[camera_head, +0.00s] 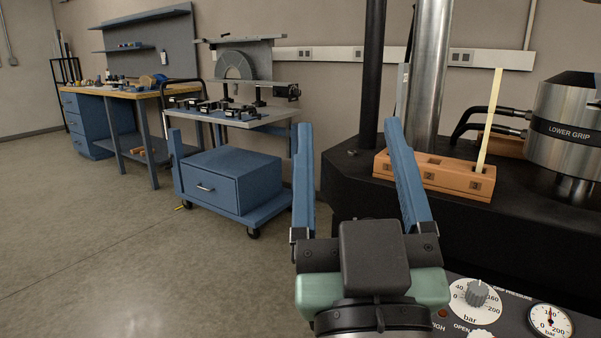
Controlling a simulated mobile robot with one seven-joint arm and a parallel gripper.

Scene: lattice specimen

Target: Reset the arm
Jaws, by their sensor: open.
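My gripper (348,140) is in the lower middle of the head view, pointing away from me. Its two blue fingers are spread wide, with nothing between them. The right finger overlaps the left edge of the black machine base in the picture; I cannot tell how far apart they are in depth. The left finger shows against the floor and a blue cart.
An orange-brown block (440,175) with numbered slots sits on the black machine base (530,220); a pale strip (489,120) stands in it. A steel cylinder marked LOWER GRIP (570,130) is at right. A blue cart (230,180) and workbench (130,90) stand behind. Floor at left is clear.

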